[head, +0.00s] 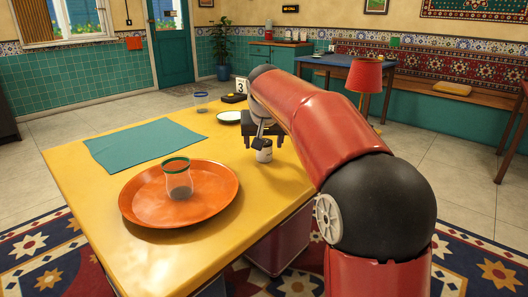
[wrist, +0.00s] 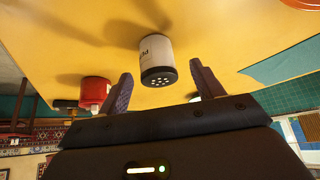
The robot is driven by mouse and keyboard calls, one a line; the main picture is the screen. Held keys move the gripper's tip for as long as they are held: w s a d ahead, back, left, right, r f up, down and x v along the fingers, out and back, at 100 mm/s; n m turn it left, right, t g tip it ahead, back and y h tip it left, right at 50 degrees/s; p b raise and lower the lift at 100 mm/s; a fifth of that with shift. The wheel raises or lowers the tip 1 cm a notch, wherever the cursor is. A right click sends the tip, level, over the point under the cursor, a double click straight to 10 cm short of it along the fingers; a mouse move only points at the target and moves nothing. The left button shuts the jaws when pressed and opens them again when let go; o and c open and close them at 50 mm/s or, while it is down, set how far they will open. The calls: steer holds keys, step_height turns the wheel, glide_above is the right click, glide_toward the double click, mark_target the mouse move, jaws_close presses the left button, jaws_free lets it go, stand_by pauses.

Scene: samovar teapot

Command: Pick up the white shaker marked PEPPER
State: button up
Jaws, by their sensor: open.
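The white shaker (head: 264,156) with a dark top stands on the yellow table by my gripper (head: 263,137) in the head view. The wrist view shows the shaker (wrist: 155,50) too, with its holed black cap towards the camera and part of a dark marking on its side; I cannot read the whole word. My gripper (wrist: 161,70) is open, with one finger to each side of the shaker in the picture. Gaps show between the shaker and both fingers. The arm hides part of the table behind it.
A red object (wrist: 95,91) stands left of the fingers in the wrist view. On the table (head: 90,190) are an orange tray (head: 135,207) holding a green-rimmed glass (head: 178,182), a teal cloth (head: 145,145), a white dish (head: 229,117) and another glass (head: 201,103).

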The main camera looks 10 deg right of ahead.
steer(key=x, duration=0.3)
steer(key=shift+d, duration=0.15)
steer(key=c, duration=1)
steer(key=shift+c, duration=0.5)
steer(key=shift+r, duration=0.15)
